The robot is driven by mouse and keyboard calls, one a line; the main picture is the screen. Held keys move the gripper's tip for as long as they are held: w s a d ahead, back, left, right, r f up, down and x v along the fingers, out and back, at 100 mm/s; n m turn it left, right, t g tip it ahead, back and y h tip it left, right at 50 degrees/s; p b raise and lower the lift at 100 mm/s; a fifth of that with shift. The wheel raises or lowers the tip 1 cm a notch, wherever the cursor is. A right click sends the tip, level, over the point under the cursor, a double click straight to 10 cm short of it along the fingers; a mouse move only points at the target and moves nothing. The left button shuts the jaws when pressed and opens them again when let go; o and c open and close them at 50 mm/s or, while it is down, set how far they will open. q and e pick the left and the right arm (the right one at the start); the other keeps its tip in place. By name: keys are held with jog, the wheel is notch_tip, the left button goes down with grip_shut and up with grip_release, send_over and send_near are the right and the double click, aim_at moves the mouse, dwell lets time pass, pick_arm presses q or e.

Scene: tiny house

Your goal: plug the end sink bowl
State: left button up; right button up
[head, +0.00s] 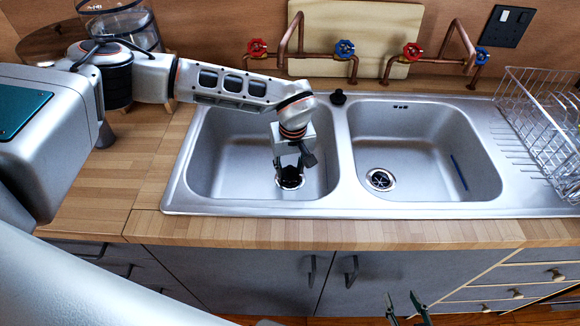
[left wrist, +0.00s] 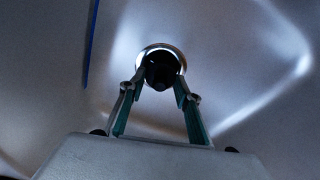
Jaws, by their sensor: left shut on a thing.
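The left sink bowl (head: 225,165) is the end bowl, beside the bare worktop. My left gripper (head: 290,176) reaches down into it at the drain. It is shut on a black plug (left wrist: 161,72), which the left wrist view shows between the fingertips (left wrist: 160,85). The bright metal drain ring (left wrist: 172,49) shows around the plug. I cannot tell whether the plug is seated or just above the hole. A second black plug (head: 338,97) stands on the ledge behind the divider. My right gripper (head: 408,306) is in front of the cupboards, fingers apart and empty.
The right bowl (head: 425,135) has an uncovered drain (head: 380,179) and a blue strip on its side. Copper taps (head: 300,50) stand behind the bowls. A wire dish rack (head: 545,120) is at the right. Bare worktop (head: 140,185) lies at the left.

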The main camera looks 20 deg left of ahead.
aim_at(292, 178)
pick_arm(q)
jog(key=shift+p, duration=0.3)
dwell(0.7)
jog(key=shift+f+b, duration=0.45)
jog(key=shift+f, duration=0.45)
jog(key=o, duration=1)
jog(key=shift+r, duration=0.1)
jog(key=r, duration=0.4)
jog(key=s+r, duration=0.1)
jog(key=r, duration=0.3)
jog(key=d+r, duration=0.1)
jog(key=r, duration=0.2)
jog(key=shift+s+r, duration=0.3)
jog(key=shift+r, duration=0.1)
